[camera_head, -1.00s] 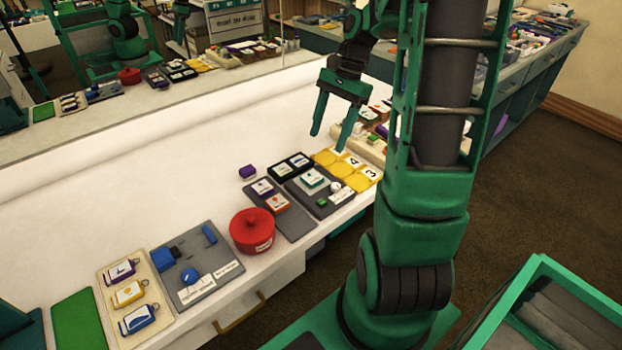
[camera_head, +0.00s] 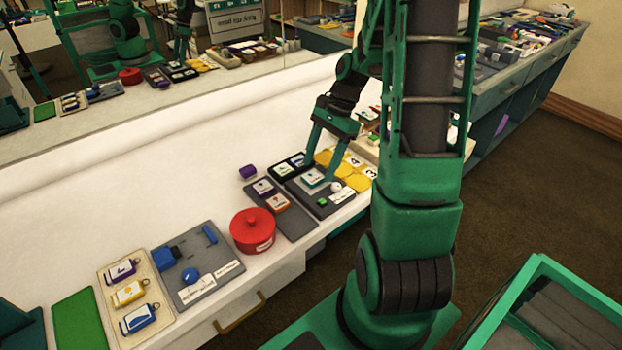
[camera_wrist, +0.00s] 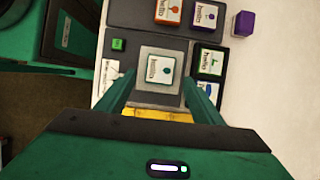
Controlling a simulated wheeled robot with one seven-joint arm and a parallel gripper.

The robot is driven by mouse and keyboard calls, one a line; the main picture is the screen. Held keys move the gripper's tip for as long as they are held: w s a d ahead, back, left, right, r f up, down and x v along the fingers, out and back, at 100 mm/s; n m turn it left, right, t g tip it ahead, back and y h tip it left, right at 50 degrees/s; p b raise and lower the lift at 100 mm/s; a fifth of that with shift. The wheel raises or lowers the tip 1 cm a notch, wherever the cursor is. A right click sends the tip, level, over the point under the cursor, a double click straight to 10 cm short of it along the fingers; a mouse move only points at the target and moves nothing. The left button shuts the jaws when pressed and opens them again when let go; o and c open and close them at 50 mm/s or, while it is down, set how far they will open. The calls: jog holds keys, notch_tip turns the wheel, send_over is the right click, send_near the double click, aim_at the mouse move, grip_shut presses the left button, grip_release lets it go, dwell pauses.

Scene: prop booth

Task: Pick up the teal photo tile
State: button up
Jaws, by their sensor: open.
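The teal photo tile (camera_wrist: 159,70) lies in a pale square recess on a grey tray (camera_wrist: 137,45); it has a white face with a teal picture and a dark line of lettering. In the head view the tile (camera_head: 312,178) sits near the tray's upper left. My gripper (camera_head: 321,164) is open and points down at the tile. In the wrist view its two fingers (camera_wrist: 157,88) stand on either side of the tile's near part, with nothing held between them. I cannot tell how far above the tray the fingertips are.
An orange tile (camera_wrist: 169,12) and a purple tile (camera_wrist: 204,16) lie on the neighbouring board. Dark-framed tiles (camera_wrist: 211,62) and a small green block (camera_wrist: 118,44) are close by. Yellow numbered cards (camera_head: 359,178) lie to the right, a red pot (camera_head: 252,233) to the left.

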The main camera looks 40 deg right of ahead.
jog(key=shift+x, duration=0.95)
jog(key=c, duration=1.1)
